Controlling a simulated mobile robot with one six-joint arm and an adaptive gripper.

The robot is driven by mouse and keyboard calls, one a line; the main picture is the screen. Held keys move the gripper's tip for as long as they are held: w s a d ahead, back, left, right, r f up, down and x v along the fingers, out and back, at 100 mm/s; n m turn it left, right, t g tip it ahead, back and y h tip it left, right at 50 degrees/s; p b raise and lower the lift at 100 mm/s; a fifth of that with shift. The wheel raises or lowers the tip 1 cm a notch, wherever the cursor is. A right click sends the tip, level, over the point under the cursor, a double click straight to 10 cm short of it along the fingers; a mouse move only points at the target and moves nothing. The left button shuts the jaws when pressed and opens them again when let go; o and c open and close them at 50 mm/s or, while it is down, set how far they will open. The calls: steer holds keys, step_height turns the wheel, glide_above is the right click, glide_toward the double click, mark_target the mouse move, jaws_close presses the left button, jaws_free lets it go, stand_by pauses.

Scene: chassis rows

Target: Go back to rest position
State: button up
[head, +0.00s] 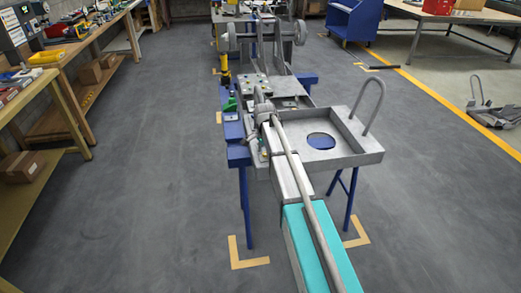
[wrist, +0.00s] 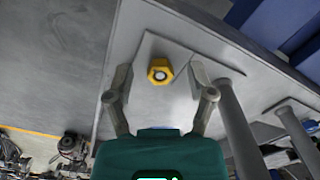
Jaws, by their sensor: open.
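In the wrist view my gripper (wrist: 158,88) is open, its two grey fingers spread apart in front of its teal body. A yellow hex-shaped piece (wrist: 160,71) with a pale centre shows between the fingertips, on a flat grey plate (wrist: 185,38). The fingers do not appear to close on it; the height of the gripper above it is hard to judge. In the head view a grey chassis (head: 345,158) rests on blue stands. I cannot clearly make out my gripper in that view.
A wooden workbench (head: 50,100) with tools and boxes runs along the left. A blue cart (head: 354,22) and a table (head: 450,14) stand at the back right. Grey metal parts (head: 494,113) lie on the right floor. Open floor lies on both sides of the chassis.

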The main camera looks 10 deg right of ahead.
steer(key=shift+s, duration=0.15)
steer(key=shift+s+a, duration=0.25)
steer(key=shift+s, duration=0.05)
steer(key=shift+s+a+n, duration=0.2)
steer(key=shift+s+n, duration=0.2)
steer(key=shift+s, duration=0.3)
steer(key=s+n, duration=1.2)
steer(key=s, duration=1.5)
step_height(320, 180, up, 18)
steer(key=p, duration=1.8)
steer(key=shift+w+r, duration=0.15)
steer(key=shift+w, duration=0.05)
steer(key=shift+d, duration=0.2)
